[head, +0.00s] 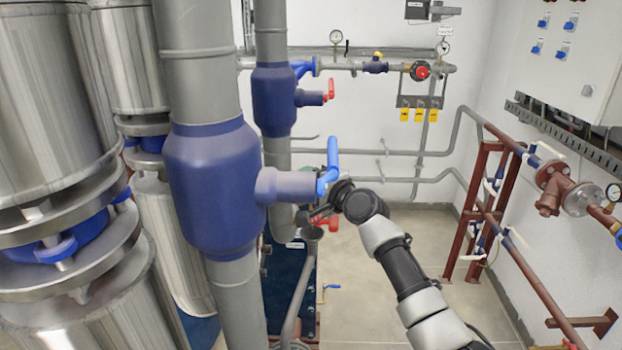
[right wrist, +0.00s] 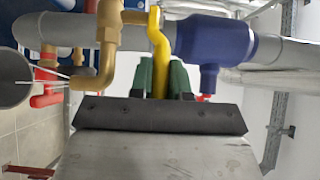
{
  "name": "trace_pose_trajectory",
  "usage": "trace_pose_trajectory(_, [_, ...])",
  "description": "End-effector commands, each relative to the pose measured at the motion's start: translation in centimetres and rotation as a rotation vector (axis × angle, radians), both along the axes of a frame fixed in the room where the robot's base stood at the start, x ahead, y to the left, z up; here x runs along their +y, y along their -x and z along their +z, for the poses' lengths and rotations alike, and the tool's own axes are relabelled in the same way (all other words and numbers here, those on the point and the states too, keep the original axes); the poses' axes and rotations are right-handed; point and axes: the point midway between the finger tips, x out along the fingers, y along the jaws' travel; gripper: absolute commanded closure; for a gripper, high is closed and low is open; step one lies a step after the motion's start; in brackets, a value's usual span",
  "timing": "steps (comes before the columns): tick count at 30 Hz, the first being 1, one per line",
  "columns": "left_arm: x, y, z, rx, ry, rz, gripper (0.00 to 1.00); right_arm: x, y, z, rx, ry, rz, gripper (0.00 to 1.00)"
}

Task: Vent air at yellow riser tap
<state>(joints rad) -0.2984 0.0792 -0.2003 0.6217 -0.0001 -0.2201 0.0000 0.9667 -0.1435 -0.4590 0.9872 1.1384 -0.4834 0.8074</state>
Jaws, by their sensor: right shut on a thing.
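The yellow tap handle (right wrist: 157,45) shows in the right wrist view, on a brass tap with a bent brass outlet (right wrist: 108,62). My right gripper (right wrist: 163,80) has its green fingers on either side of this handle and is shut on it. Thin white streaks run from the outlet's end to a round grey funnel mouth at the left edge. In the head view my right gripper (head: 323,210) is beyond the big blue valve's side stub, and the yellow handle is hidden there. The grey funnel (head: 312,232) shows just below it. My left gripper is not in view.
A large blue valve body (head: 213,185) with a blue lever (head: 332,160) stands close to my right gripper. A red handle (head: 322,224) is near the funnel. Steel cylinders (head: 60,110) fill the left. Open floor (head: 400,240) lies behind my right arm.

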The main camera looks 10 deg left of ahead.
Motion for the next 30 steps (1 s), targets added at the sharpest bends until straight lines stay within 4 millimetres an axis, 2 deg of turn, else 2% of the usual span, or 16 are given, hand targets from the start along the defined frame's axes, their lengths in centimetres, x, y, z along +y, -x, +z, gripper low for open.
trace_pose_trajectory(1, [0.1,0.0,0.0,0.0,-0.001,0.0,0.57,0.0,0.0,-0.3,0.004,0.002,0.001,1.0])
trace_pose_trajectory(2, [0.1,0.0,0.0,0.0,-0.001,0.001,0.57,0.0,0.0,-0.3,0.004,0.002,0.001,0.79])
trace_pose_trajectory(6, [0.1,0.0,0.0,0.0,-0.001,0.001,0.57,0.0,0.0,-0.2,0.003,0.001,0.0,0.57])
trace_pose_trajectory(19, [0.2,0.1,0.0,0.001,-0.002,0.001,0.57,-0.7,0.5,-0.1,0.0,-0.001,-0.001,0.57])
trace_pose_trajectory(30, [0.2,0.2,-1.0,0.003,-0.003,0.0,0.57,-5.1,4.5,-0.4,0.0,0.0,-0.001,0.57])
